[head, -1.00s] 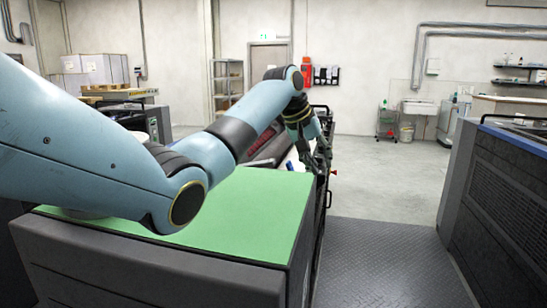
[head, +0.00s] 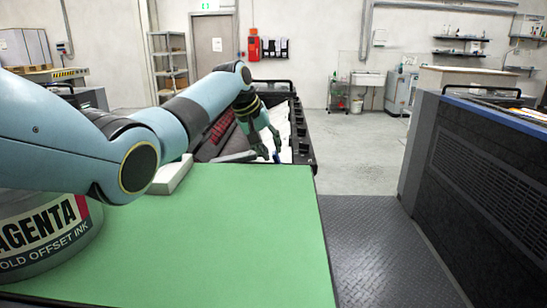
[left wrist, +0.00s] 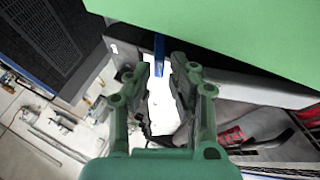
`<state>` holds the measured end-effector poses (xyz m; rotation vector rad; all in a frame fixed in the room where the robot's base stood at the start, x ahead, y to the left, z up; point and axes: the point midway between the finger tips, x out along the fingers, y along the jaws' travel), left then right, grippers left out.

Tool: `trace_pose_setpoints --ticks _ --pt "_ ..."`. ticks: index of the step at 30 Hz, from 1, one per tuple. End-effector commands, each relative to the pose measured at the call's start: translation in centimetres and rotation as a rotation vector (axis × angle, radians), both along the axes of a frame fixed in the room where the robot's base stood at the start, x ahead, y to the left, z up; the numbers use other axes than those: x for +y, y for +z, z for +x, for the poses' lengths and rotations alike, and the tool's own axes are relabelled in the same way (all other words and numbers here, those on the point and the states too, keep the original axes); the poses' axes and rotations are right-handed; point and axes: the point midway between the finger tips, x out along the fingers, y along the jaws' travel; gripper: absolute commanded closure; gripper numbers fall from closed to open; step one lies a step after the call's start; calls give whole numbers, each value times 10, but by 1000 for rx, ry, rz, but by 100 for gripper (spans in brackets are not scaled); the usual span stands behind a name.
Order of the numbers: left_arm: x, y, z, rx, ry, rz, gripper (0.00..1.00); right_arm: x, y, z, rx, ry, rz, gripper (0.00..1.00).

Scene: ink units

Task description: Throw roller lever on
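My left gripper (head: 268,151) reaches over the far edge of the green-topped cabinet in the head view. In the left wrist view, its two fingers (left wrist: 163,68) are apart, with nothing held between them. A small blue bar (left wrist: 159,52), which may be the roller lever, stands just beyond the fingertips, between them in the picture. I cannot tell whether a finger touches it. A blue piece also shows beside the fingertips in the head view (head: 277,156). My right gripper is in neither view.
The green top (head: 220,240) fills the foreground, with a magenta ink can (head: 45,235) at left and a pale block (head: 172,176) near its far edge. An open dark ink unit (head: 301,135) lies beyond. A dark machine (head: 480,170) stands right, across a clear treadplate floor (head: 370,235).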

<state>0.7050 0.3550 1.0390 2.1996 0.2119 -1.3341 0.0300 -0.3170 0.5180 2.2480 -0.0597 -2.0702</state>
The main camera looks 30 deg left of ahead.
Motion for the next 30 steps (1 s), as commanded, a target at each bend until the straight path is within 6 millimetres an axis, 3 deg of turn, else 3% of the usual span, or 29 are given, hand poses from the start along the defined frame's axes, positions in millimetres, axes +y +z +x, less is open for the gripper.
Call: trace_pose_setpoints --ticks 7,19,24,30 --pt "-5 -28 15 1 0 -2 79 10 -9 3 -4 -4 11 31" --pt "-6 -32 19 -1 0 0 79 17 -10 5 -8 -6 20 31" --pt "-6 -32 19 0 0 0 100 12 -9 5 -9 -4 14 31" --pt "-6 -32 18 0 0 0 100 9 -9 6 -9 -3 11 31"
